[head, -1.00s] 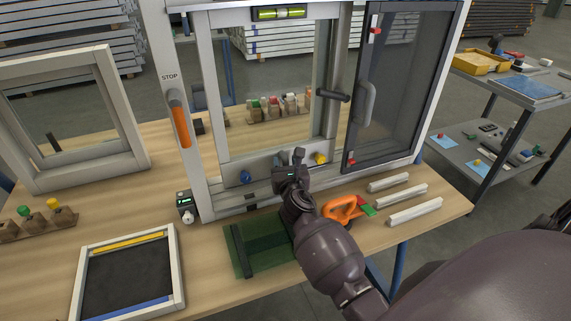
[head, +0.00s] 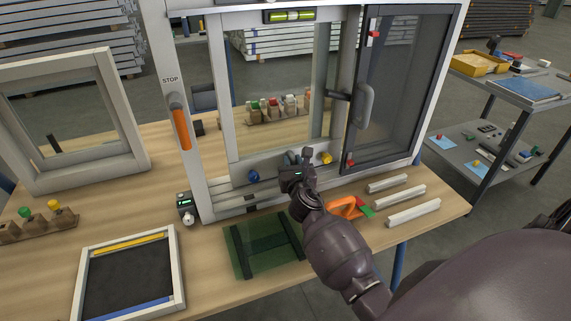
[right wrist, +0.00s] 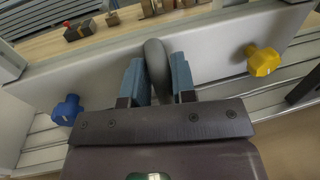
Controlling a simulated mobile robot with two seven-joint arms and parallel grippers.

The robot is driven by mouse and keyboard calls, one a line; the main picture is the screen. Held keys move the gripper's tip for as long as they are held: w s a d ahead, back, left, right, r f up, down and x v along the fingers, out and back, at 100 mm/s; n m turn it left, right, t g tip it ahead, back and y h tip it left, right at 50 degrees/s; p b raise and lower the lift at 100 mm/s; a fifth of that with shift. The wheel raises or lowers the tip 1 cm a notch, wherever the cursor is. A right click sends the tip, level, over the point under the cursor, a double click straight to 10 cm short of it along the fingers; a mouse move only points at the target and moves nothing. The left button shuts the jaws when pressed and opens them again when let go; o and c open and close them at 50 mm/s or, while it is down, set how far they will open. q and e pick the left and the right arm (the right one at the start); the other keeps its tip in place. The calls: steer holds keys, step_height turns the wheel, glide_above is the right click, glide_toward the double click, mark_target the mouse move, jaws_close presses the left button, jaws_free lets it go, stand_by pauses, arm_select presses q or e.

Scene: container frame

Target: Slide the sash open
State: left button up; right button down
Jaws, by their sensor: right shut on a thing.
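The sash (head: 218,85) is a light grey framed pane in the upright container frame (head: 185,165). A gap shows between its left stile and the frame's left post. Its bottom rail carries a blue knob (head: 254,175) and a yellow knob (head: 326,158); these also show in the right wrist view as the blue knob (right wrist: 67,110) and the yellow knob (right wrist: 263,61). My right gripper (head: 295,160) is at this rail, between the knobs. In the right wrist view its blue fingers are shut on a rounded grey handle (right wrist: 157,68). My left gripper is out of view.
A dark mesh panel (head: 395,100) stands on the frame's right side. An orange clamp-like tool (head: 346,207) and white bars (head: 414,212) lie close to my right forearm. A green mat (head: 262,245) lies in front. An orange STOP handle (head: 179,122) is on the left post.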

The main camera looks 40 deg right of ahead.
steer(key=shift+s+d, duration=0.25)
steer(key=shift+d, duration=0.8)
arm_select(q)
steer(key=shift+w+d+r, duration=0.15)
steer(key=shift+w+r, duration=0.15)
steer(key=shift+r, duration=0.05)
arm_select(e)
steer(key=shift+a, duration=0.1)
steer(key=c, duration=1.1)
jaws_free()
steer(key=shift+o, duration=0.2)
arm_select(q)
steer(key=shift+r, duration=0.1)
arm_select(e)
steer(key=shift+a+r, duration=0.1)
step_height(320, 180, up, 10)
steer(key=p, duration=0.4)
steer(key=shift+p, duration=0.35)
step_height(320, 180, up, 8)
steer(key=shift+r+p, duration=0.15)
steer(key=shift+p, duration=0.9)
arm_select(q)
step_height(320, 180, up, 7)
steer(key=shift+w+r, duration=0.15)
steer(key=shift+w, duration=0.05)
arm_select(e)
steer(key=shift+r, duration=0.75)
